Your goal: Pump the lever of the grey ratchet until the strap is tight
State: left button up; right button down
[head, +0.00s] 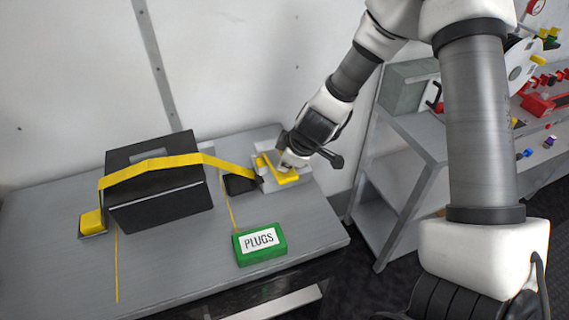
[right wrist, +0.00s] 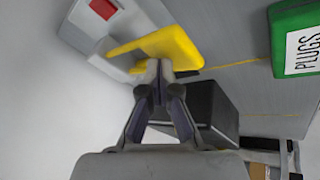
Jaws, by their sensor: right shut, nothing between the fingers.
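The grey ratchet (head: 268,186) sits at the right end of the grey table, with a yellow lever (head: 287,179). In the right wrist view the lever (right wrist: 170,48) crosses above a pale grey body (right wrist: 118,28). The yellow strap (head: 150,163) runs from the ratchet over a black box (head: 165,207) to the left side. My right gripper (head: 288,160) is shut and empty at the lever. In the right wrist view its fingertips (right wrist: 154,72) overlap the lever's near edge; I cannot tell whether they touch. My left gripper is not in view.
A green PLUGS box (head: 260,247) stands near the table's front edge. A small black block (head: 240,184) lies beside the ratchet. A yellow block (head: 92,222) is at the left. Grey shelving (head: 415,135) stands right of the table. The front left tabletop is mostly clear.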

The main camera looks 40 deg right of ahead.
jog(key=shift+s+f+b, duration=0.3)
jog(key=shift+f+b, duration=0.3)
jog(key=shift+f, duration=0.1)
dwell(0.6)
jog(key=shift+r, duration=0.1)
dwell(0.4)
jog(key=shift+w+d+r+p, duration=0.1)
jog(key=shift+w+r+p, duration=0.2)
jog(key=shift+r+p, duration=0.65)
jog(key=shift+w+r+p, duration=0.35)
jog(key=shift+r+p, duration=0.35)
jog(key=shift+p, duration=0.5)
jog(key=shift+w+d+r+p, duration=0.1)
jog(key=shift+w+r+p, duration=0.2)
jog(key=shift+r+p, duration=0.65)
jog(key=shift+f, duration=0.1)
jog(key=r+p, duration=0.1)
jog(key=p, duration=0.1)
jog(key=w+r+p, duration=0.1)
jog(key=r+p, duration=0.2)
jog(key=p, duration=0.1)
jog(key=shift+w+d+r, duration=0.15)
jog(key=shift+w+r, duration=0.1)
jog(key=shift+w, duration=0.05)
